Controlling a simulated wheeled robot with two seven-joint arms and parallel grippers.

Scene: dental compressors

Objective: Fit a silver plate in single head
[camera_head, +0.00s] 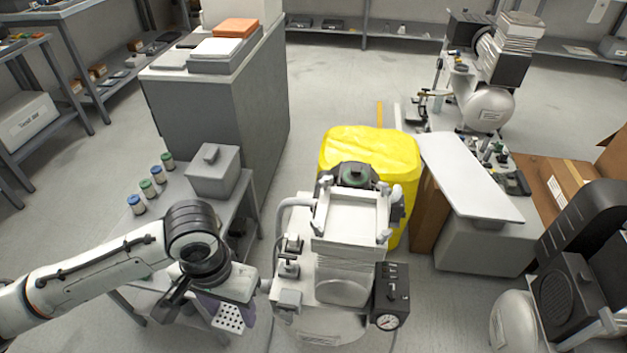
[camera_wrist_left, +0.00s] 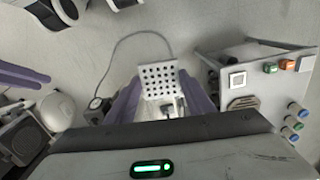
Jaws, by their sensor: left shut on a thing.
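My left gripper (camera_head: 222,303) is shut on a silver plate (camera_head: 230,317) with a grid of round holes. In the left wrist view the plate (camera_wrist_left: 158,78) stands out between the purple fingers (camera_wrist_left: 160,102). The single-head compressor (camera_head: 345,265) stands in the middle, right of the gripper, with a white, open-topped rectangular head (camera_head: 352,214). The plate is outside the head, apart from it, lower and to the left. Two purple fingers (camera_wrist_left: 22,90) at the left wrist view's left edge look like my right gripper, apart with nothing between them.
A small grey table (camera_head: 180,190) with a grey box (camera_head: 213,172) and several small bottles (camera_head: 146,188) is at the left. A yellow bin (camera_head: 365,150) stands behind the compressor. A black compressor (camera_head: 575,280) and a cardboard box (camera_head: 560,180) crowd the right. Open floor (camera_head: 345,85) lies behind.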

